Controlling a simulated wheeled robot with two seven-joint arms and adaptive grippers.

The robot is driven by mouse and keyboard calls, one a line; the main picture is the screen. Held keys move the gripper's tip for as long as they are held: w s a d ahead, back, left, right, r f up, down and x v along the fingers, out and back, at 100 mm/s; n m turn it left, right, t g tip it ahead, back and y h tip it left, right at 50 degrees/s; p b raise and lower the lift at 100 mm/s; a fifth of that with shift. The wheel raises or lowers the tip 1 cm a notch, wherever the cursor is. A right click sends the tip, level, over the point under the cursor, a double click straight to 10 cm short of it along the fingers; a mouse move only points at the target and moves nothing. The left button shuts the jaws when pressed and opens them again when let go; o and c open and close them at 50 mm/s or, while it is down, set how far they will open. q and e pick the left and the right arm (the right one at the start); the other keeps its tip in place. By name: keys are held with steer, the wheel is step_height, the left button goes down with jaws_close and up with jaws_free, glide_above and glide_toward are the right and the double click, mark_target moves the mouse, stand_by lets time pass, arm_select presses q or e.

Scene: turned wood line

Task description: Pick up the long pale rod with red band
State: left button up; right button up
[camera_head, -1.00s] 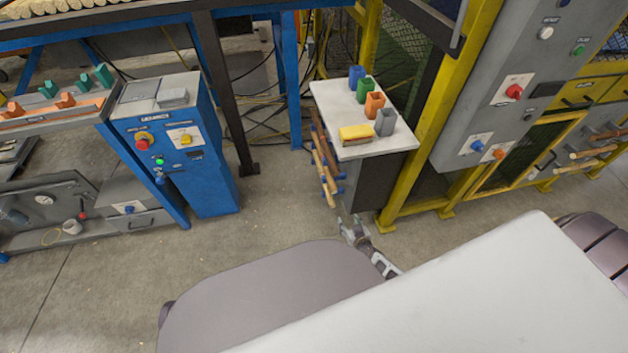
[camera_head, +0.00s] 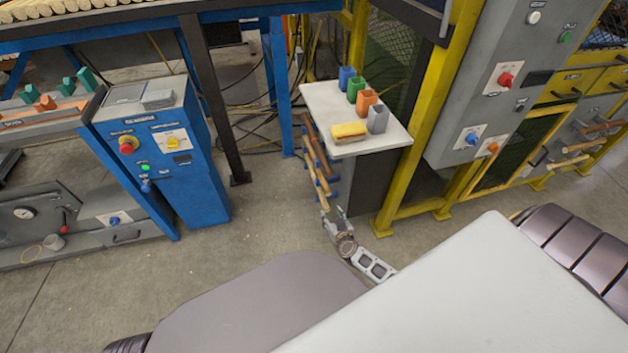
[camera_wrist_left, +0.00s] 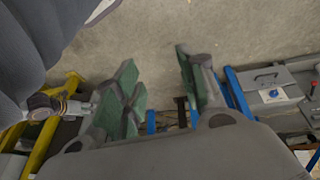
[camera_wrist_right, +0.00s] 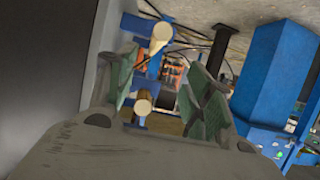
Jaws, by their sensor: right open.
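Several wooden rods lie on blue pegs at the left side of a small grey-topped table; a pale rod (camera_head: 316,173) is among them, beside a darker one. I cannot make out a red band on any of them. My right gripper (camera_head: 332,213) is just in front of the rods' near ends, open and empty. In the right wrist view, one pale rod end (camera_wrist_right: 143,107) appears between the open fingers (camera_wrist_right: 165,90), and another pale rod end (camera_wrist_right: 161,33) is above. My left gripper (camera_wrist_left: 160,85) is open and empty over the floor.
A yellow frame (camera_head: 408,175) stands close at the right; a blue control cabinet (camera_head: 165,150) stands at the left. The floor (camera_head: 262,205) between is clear.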

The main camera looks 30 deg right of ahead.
mark_target(325, 203)
arm_select(q)
steer(key=shift+f, duration=0.15)
arm_select(e)
steer(key=shift+w, duration=0.1)
steer(key=b+x, duration=0.4)
steer(key=x, duration=0.3)
steer(key=shift+w+d+f, duration=0.1)
steer(key=shift+w+f, duration=0.15)
arm_select(q)
step_height(325, 203, down, 10)
steer(key=w+d+t+h, duration=0.1)
steer(key=d, duration=0.1)
steer(key=shift+w+d+n+t+h+b, duration=0.15)
steer(key=shift+d+n+t+h+b, duration=0.15)
steer(key=shift+d+t+b, duration=0.1)
arm_select(e)
steer(key=shift+w+d+f, duration=0.1)
steer(key=shift+w, duration=0.25)
arm_select(q)
steer(key=shift+w+f, duration=0.1)
steer(key=shift+f, duration=0.05)
arm_select(e)
steer(key=shift+w+f, duration=0.1)
